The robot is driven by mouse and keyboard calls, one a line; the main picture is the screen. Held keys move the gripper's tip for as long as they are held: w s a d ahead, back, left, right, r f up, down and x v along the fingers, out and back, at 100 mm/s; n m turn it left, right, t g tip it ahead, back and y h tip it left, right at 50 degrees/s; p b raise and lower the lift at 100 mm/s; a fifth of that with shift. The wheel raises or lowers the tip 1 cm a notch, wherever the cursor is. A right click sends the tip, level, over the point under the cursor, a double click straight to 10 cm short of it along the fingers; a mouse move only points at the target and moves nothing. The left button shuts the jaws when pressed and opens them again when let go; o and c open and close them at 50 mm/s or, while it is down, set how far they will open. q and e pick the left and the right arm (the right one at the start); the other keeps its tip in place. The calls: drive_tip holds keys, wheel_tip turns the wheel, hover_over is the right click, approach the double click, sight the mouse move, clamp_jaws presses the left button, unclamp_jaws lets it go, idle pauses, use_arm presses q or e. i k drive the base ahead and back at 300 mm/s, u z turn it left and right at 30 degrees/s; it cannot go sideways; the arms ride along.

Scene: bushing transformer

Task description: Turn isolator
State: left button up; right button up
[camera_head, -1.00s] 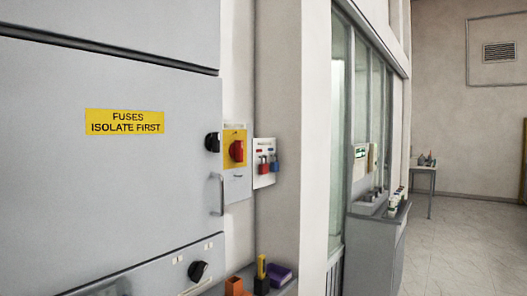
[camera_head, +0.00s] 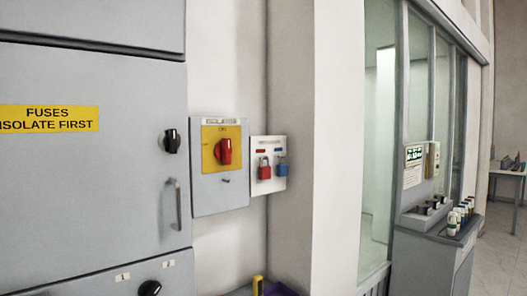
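The isolator (camera_head: 220,166) is a grey box on the wall, right of the cabinet, with its name along the top. A yellow plate on its front carries a red rotary handle (camera_head: 223,151), which stands about upright. A small stud or keyhole sits below the plate. Neither of my grippers shows in the head view, and nothing touches the handle.
A grey cabinet (camera_head: 90,205) with a yellow "FUSES ISOLATE FIRST" label (camera_head: 48,118), black knobs and a bar handle (camera_head: 174,204) fills the left. A white board (camera_head: 269,175) holds red and blue padlocks.

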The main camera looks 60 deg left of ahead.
sight(223, 150)
drive_tip(key=u, duration=0.25)
drive_tip(key=i, duration=0.3)
drive_tip(key=u, duration=3.25)
drive_tip(key=i, duration=0.55)
drive_tip(key=z, duration=0.2)
